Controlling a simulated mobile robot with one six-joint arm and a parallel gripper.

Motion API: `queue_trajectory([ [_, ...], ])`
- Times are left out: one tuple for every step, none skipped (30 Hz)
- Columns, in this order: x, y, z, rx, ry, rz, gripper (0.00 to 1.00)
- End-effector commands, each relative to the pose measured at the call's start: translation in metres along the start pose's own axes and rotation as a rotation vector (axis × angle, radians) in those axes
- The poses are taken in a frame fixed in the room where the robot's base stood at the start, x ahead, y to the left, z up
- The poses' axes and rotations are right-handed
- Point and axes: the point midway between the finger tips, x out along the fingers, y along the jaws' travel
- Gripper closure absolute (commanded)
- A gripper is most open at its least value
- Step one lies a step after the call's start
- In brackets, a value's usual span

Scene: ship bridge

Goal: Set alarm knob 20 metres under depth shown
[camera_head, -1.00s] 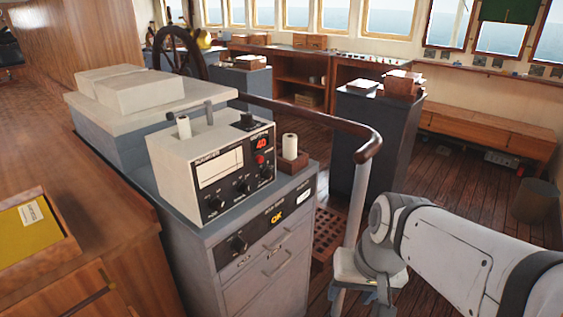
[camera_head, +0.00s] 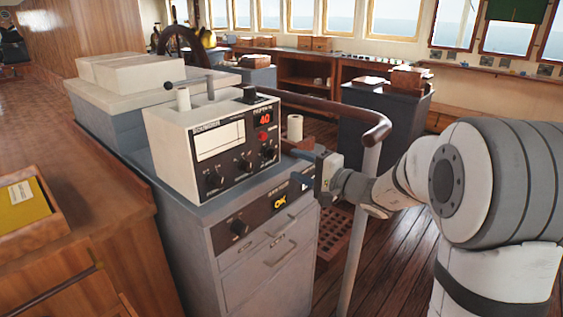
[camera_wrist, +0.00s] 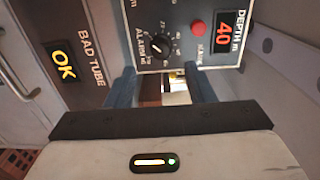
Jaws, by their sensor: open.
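The echo sounder (camera_head: 200,180) is a pale box with a dark front panel on a grey cabinet. Its red depth display (camera_head: 262,118) reads 40, also in the wrist view (camera_wrist: 224,32). The alarm knob (camera_wrist: 160,46) is black and round, with a scale around it; I cannot read its setting surely. In the head view it appears as the right knob (camera_head: 269,153), below a red button (camera_head: 263,136). My gripper (camera_head: 306,170) is open, right of the panel and apart from it. In the wrist view, nothing is between its fingers (camera_wrist: 165,88), and the knob lies beyond them.
An orange OK display (camera_head: 279,201) and another knob (camera_head: 239,228) are on the cabinet front below. A wooden handrail (camera_head: 335,113) on a pale post (camera_head: 361,220) runs close to my arm.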

Motion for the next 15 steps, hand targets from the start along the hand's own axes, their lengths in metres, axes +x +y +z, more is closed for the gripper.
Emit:
queue_trajectory([
  [0.004, 0.000, -0.001, 0.000, 0.003, -0.005, 0.51],
  [0.007, -0.001, -0.002, 0.000, 0.004, -0.007, 0.51],
  [0.012, -0.001, -0.002, 0.000, 0.005, -0.007, 0.51],
  [0.016, -0.001, -0.002, 0.001, 0.004, -0.006, 0.51],
  [0.021, -0.001, -0.001, 0.001, 0.003, -0.006, 0.51],
  [0.028, -0.002, 0.000, 0.001, 0.002, -0.007, 0.51],
  [0.033, -0.002, -0.001, 0.001, 0.002, -0.007, 0.51],
  [0.038, -0.001, -0.001, 0.002, 0.002, -0.005, 0.51],
  [0.045, -0.001, -0.001, 0.001, 0.001, -0.005, 0.51],
  [0.050, -0.002, -0.001, 0.001, 0.001, -0.006, 0.51],
  [0.054, -0.001, -0.001, 0.002, 0.002, -0.006, 0.51],
  [0.060, -0.001, -0.001, 0.002, 0.002, -0.005, 0.51],
  [0.064, -0.001, -0.001, 0.002, 0.002, -0.005, 0.51],
  [0.067, -0.002, -0.001, 0.002, 0.002, -0.005, 0.51],
  [0.070, -0.001, -0.001, 0.002, 0.002, -0.005, 0.51],
])
